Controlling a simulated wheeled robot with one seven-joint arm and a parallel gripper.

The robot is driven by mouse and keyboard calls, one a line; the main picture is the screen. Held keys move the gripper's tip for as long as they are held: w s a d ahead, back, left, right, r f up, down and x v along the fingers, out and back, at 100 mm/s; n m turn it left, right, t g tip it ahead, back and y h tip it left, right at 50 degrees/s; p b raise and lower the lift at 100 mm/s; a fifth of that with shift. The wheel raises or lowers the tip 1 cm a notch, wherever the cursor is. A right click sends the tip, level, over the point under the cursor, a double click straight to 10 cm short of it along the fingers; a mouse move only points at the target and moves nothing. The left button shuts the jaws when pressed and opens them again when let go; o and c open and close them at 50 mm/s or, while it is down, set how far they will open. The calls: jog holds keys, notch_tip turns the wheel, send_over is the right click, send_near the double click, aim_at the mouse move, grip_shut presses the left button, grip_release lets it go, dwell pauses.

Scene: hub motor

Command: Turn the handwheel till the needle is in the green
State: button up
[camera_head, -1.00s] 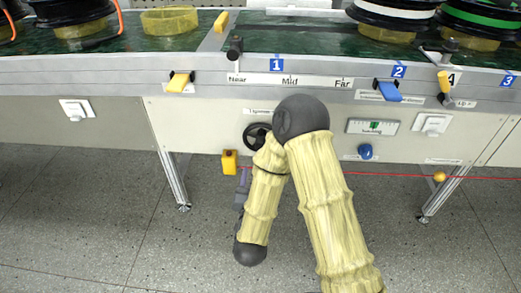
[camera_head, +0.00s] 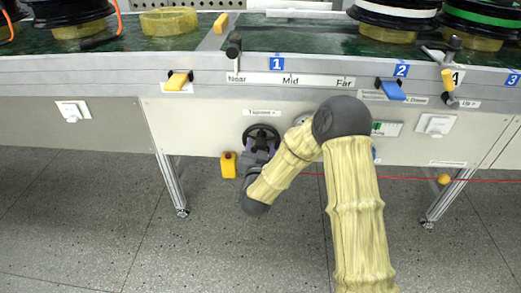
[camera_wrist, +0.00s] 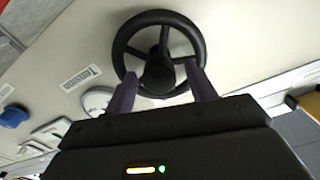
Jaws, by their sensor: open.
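The black handwheel (camera_head: 262,135) is mounted on the grey front panel below a small label. In the wrist view the handwheel (camera_wrist: 158,68) fills the upper middle, its hub and spokes clear. My gripper (camera_head: 260,153) is just in front of the wheel's lower part. In the wrist view my gripper (camera_wrist: 161,88) is open, its fingers apart on either side of the hub at the lower rim; contact cannot be told.
A yellow box (camera_head: 228,165) hangs left of the wheel. A red cord (camera_head: 405,179) with a yellow ball (camera_head: 444,179) runs along the right below the panel. A white switch (camera_head: 435,125) sits right of the gauge. The blue knob (camera_wrist: 14,116) shows in the wrist view.

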jog(key=c, duration=1)
jog(key=shift+o, duration=0.2)
jog(key=shift+m, duration=0.4)
jog(key=m, duration=0.5)
jog(key=shift+f, duration=0.1)
jog(key=m+b, duration=0.1)
jog(key=m, duration=0.5)
jog(key=shift+d+f, duration=0.1)
